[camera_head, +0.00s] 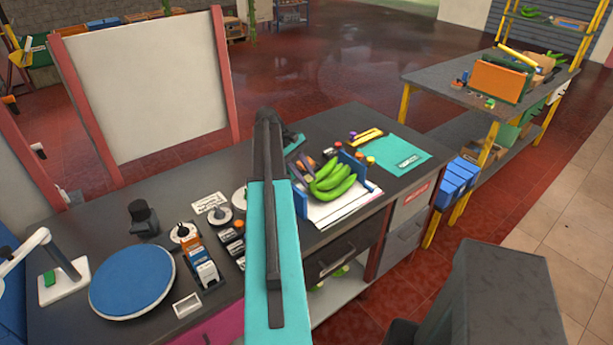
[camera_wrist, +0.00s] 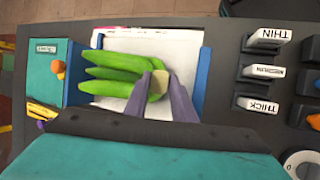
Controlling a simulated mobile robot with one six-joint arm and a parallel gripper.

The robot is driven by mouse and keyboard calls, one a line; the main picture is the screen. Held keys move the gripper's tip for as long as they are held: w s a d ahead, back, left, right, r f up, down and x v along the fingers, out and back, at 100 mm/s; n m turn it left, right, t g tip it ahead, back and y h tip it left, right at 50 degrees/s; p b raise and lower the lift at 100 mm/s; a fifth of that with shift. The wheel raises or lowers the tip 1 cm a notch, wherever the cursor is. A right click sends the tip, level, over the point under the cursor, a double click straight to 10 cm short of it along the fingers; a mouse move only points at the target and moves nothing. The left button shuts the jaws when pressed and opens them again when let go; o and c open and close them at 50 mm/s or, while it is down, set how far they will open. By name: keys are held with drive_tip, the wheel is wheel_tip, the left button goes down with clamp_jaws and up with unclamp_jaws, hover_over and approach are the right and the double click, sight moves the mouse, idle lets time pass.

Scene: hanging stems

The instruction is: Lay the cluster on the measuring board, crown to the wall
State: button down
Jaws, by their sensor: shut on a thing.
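A cluster of green bananas (camera_head: 334,184) is at the white measuring board (camera_head: 340,210). In the wrist view the cluster (camera_wrist: 115,74) lies across the board (camera_wrist: 138,40), with its finger tips to the left, over or against the left blue wall (camera_wrist: 73,76). Its pale crown (camera_wrist: 160,79) points right, apart from the right blue wall (camera_wrist: 202,82). My gripper (camera_wrist: 161,86) is shut on the cluster at the crown, one purple finger on each side. In the head view my arm partly hides the gripper. I cannot tell whether the cluster touches the board.
A teal mat (camera_head: 399,154) lies right of the board, with pens and small coloured caps close by. Left of my arm are a blue round plate (camera_head: 132,281), dials and label blocks. In the wrist view, labelled blocks (camera_wrist: 265,72) stand beyond the right wall.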

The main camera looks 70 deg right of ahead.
drive_tip(key=c, duration=1.5)
unclamp_jaws()
drive_tip(key=shift+w+r, duration=0.1)
drive_tip(key=shift+r, duration=0.05)
drive_tip(key=shift+b+v, duration=2.2)
drive_tip(key=shift+v, duration=3.7)
